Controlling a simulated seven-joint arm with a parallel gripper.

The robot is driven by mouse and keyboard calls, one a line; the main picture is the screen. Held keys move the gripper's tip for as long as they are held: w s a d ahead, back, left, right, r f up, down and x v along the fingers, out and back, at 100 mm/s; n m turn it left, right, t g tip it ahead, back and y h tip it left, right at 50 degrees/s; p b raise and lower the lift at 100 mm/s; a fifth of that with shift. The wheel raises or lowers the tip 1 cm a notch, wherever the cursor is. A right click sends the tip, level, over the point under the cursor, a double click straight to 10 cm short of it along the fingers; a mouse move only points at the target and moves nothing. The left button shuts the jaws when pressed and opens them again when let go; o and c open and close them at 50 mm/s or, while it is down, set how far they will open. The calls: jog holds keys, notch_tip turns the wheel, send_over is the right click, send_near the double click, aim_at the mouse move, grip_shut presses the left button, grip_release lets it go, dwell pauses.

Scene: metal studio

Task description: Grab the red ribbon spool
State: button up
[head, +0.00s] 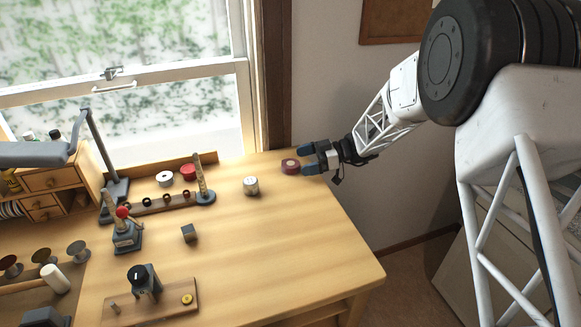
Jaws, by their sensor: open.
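A dark red spool (290,166) with a paler band lies on the wooden table (330,240) near its back right edge. My gripper (301,160) reaches in from the right, low over the table. Its two blue-grey fingers are apart, with the spool just at the fingertips; I cannot tell if they touch it or how far they go around it. A brighter red spool (188,172) sits farther left by the window, beside a white spool (165,179).
A pale cylinder (251,186) stands left of the dark red spool. A rack with a post (203,180), a small grey block (189,232), a lamp (95,150) and a wooden board with a knob (150,295) are farther left. The front right of the table is clear.

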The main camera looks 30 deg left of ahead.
aim_at(295, 163)
jog(key=shift+x, duration=2.05)
jog(key=shift+c, duration=0.3)
jog(key=c, duration=0.9)
